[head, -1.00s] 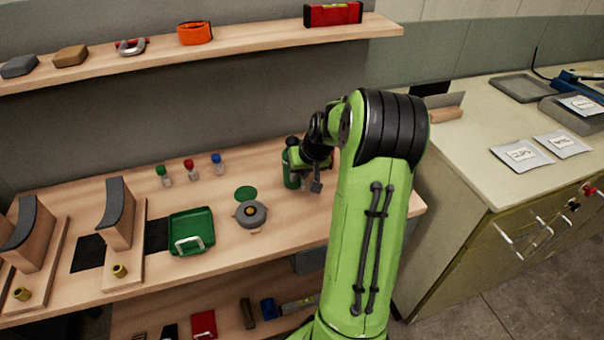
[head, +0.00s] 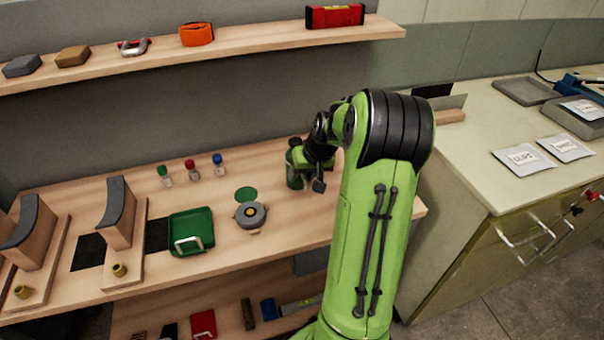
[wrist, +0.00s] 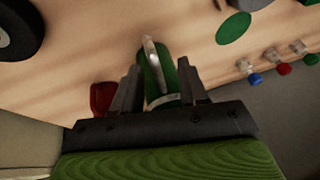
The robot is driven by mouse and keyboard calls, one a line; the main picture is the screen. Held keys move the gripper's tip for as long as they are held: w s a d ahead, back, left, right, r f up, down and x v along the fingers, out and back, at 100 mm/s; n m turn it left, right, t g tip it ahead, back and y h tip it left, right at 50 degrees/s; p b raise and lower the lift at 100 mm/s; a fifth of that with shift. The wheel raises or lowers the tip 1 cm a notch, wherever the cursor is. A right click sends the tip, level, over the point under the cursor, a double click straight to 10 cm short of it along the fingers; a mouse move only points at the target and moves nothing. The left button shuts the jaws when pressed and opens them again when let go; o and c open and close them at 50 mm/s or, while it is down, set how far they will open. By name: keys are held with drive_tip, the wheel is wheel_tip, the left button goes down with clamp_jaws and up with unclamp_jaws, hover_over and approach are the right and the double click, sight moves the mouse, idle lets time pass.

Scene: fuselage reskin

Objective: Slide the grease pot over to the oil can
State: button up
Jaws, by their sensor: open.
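The grease pot (head: 250,214) is a round grey pot with a yellow centre, standing on the bench left of my gripper. The oil can (head: 293,168) is green and stands at the back right of the bench, partly hidden by my gripper. My gripper (wrist: 157,75) is open, with the green can (wrist: 152,72) and its pale metal part between the fingers. I cannot tell whether the fingers touch it.
A green disc (head: 245,193) lies flat behind the pot. Small bottles with green, red and blue caps (head: 191,168) stand at the back. A green tray (head: 203,212) is left of the pot. A shelf (head: 250,45) runs above. Bare bench lies between pot and can.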

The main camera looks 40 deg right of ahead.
drive_tip(key=p+v, duration=0.4)
drive_tip(key=v, duration=1.1)
drive_tip(key=shift+p, duration=0.35)
drive_tip(key=shift+a+r, duration=0.1)
drive_tip(key=shift+a, duration=0.05)
drive_tip(key=a+r+n+p, duration=0.15)
drive_tip(key=a+r, duration=0.25)
drive_tip(key=a, duration=0.4)
drive_tip(key=a+r+n+p, duration=0.15)
drive_tip(key=a+r, duration=0.25)
drive_tip(key=a, duration=0.4)
drive_tip(key=s+a+r+n+p, duration=0.2)
drive_tip(key=s+a+r+p, duration=0.1)
drive_tip(key=s+a, duration=0.8)
drive_tip(key=s, duration=0.2)
drive_tip(key=shift+s+a+n+t+p, duration=0.3)
drive_tip(key=shift+s+a+n+p, duration=0.1)
